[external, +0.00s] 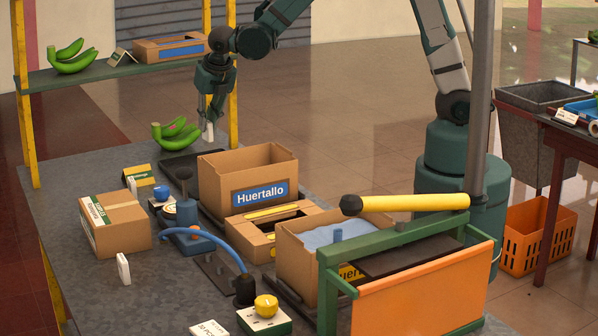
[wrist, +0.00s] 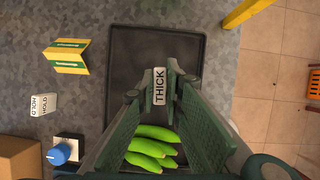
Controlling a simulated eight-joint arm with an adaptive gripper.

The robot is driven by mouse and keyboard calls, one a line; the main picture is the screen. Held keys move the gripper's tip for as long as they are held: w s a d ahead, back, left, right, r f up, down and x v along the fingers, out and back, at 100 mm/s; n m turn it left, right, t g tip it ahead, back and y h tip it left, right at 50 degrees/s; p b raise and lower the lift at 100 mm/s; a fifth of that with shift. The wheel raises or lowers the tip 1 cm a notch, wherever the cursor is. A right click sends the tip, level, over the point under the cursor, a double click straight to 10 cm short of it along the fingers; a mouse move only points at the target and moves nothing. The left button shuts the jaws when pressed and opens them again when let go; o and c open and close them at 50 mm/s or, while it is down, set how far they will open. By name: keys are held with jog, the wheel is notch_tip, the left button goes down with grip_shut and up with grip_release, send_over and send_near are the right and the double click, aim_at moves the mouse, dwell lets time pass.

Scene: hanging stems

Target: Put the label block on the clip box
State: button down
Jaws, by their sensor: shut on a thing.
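My gripper (external: 207,112) is shut on a white label block (external: 208,132), held above the table near the black tray. In the wrist view the label block (wrist: 159,86) reads "THICK" and sits between the fingertips of my gripper (wrist: 160,82). No thing in view is plainly marked as the clip box, so I cannot tell which it is. Another white block (wrist: 43,104), reading "HOLD", stands on the table at the left of the wrist view.
An open Huertallo box (external: 225,185), a closed carton (external: 115,228) and a blue knob (wrist: 59,154) are nearby.

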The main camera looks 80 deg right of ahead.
dwell(0.5)
jog(key=s+a+r+n+y+b, duration=0.1)
jog(key=a+n, duration=0.1)
jog(key=a, duration=1.4)
jog(key=s+a+n+t+b, duration=0.1)
jog(key=s+a+n, duration=0.15)
jog(key=a, duration=1.35)
jog(key=a+r+n+y+b, duration=0.1)
jog(key=a+n, duration=0.1)
jog(key=a, duration=1.4)
jog(key=r+n+y+b, duration=0.2)
jog(key=n+y+b, duration=0.1)
jog(key=n, duration=0.3)
send_over(209, 331)
jog(key=shift+f, duration=0.2)
jog(key=shift+f, duration=0.1)
notch_tip(209, 331, down, 6)
jog(key=b, duration=0.1)
jog(key=shift+f, duration=0.1)
jog(key=shift+f+b, duration=0.45)
jog(key=shift+f, duration=1.4)
